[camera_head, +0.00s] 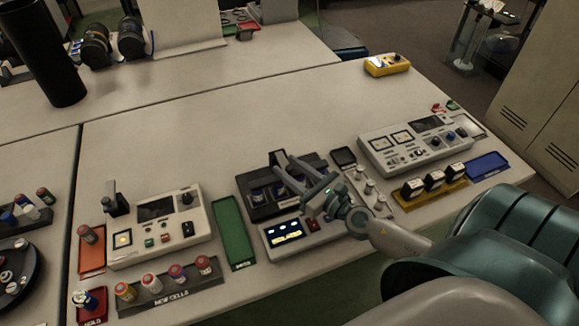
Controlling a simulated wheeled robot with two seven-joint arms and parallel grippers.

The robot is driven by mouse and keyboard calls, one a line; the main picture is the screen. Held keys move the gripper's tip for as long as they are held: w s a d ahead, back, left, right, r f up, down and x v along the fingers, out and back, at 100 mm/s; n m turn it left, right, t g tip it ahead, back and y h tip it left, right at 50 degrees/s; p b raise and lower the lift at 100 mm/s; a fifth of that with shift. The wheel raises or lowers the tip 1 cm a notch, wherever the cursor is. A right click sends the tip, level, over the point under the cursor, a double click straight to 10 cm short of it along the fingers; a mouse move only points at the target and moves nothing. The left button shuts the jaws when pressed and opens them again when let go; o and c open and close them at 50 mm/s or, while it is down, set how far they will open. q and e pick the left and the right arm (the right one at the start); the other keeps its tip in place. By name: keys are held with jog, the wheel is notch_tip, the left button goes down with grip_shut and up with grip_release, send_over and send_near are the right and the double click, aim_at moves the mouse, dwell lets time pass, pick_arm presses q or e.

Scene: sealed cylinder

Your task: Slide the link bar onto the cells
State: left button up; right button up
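My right gripper (281,165) reaches in from the right over a black holder (257,210) in the middle of the table. Its two grey fingers stand apart, with a gap between them. Blue-sided cells (259,194) sit in the holder, partly hidden by the fingers. I cannot pick out the link bar for certain; a dark piece by the fingertips is too small to tell. A grey panel with a lit display (286,234) lies in front of the holder. My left gripper is not in view.
A rack of new cells (170,301), a green tray (234,232) and a tester (158,228) are at left. A meter box (417,142), a yellow rack (431,194) and a blue tray (488,166) are at right.

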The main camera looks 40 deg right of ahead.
dwell(0.4)
